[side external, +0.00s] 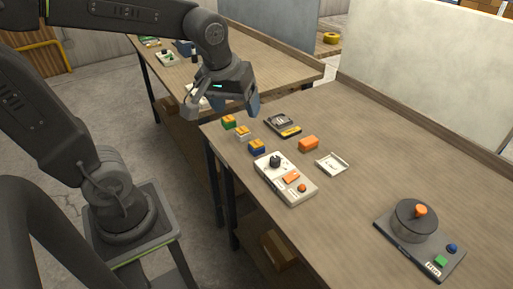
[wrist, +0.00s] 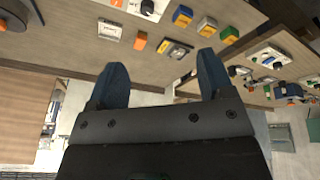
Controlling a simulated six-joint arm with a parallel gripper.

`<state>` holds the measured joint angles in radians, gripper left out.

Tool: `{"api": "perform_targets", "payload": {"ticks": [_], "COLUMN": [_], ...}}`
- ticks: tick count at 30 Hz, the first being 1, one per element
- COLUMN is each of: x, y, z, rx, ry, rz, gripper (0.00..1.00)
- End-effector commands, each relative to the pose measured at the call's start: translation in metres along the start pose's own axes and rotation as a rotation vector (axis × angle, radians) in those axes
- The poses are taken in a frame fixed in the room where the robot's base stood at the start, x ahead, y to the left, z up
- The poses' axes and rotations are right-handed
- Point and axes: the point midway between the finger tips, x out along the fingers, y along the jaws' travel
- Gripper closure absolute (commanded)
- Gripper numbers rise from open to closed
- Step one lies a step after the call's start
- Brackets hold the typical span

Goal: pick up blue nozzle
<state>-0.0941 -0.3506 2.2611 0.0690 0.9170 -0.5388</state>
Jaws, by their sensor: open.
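The blue nozzle (side external: 257,147) is a small blue block with a yellow-orange top. It stands on the near table in a row with a white one (side external: 242,133) and a green one (side external: 229,122). It also shows near the top of the wrist view (wrist: 182,16). My gripper (side external: 236,104) is open and empty, raised above the far left end of this table, up and left of the blue nozzle. In the wrist view its two blue fingers (wrist: 162,62) are wide apart with nothing between them, and the nozzle is beyond them.
A white device with a black knob (side external: 286,178) stands close beside the blue nozzle. An orange block (side external: 308,143), a dark boxed device (side external: 283,125) and a white tray (side external: 332,165) lie nearby. A round grey pot on a base (side external: 414,220) stands at right. The table's middle right is clear.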

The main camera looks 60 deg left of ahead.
Motion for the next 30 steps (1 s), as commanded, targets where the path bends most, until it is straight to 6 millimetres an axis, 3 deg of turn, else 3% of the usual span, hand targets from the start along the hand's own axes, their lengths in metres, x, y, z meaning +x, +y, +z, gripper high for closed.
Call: {"api": "perform_targets", "payload": {"ticks": [1,6,12,18,30], "x": [0.014,0.061,0.112,0.135,0.2], "y": [0.0,-0.004,-0.015,-0.021,-0.037], "z": [-0.016,-0.062,-0.094,-0.104,-0.089], "rx": [-0.107,-0.468,-0.785,-0.908,-0.913], "ry": [-0.028,-0.078,-0.095,-0.093,-0.096], "rz": [-0.037,-0.151,-0.262,-0.308,-0.312], "gripper": [0.26,0.26,0.26,0.26,0.26]}}
